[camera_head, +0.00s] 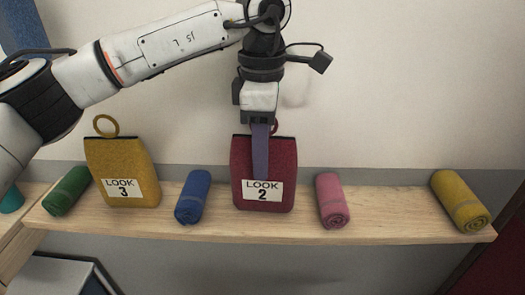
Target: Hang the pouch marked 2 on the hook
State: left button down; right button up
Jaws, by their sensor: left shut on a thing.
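The red pouch marked 2 (283,160) stands upright on the wooden shelf, with a white label reading LOOK 2. A bit of its red ring shows at its top, mostly hidden behind my left gripper (260,165). The gripper points straight down and is shut on the red pouch, with one bluish finger lying over its front. The other finger is hidden. No hook shows in this view. My right gripper is not in view.
On the shelf (390,205) stand a yellow pouch marked 3 (148,165), a green roll (68,190), a blue roll (193,195), a pink roll (331,195) and a yellow roll (458,198). Bare shelf lies between the pink and yellow rolls.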

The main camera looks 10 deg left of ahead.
pick_arm(q)
jog(key=shift+f, duration=0.25)
jog(key=shift+f, duration=0.15)
jog(key=c, duration=1.2)
grip_release()
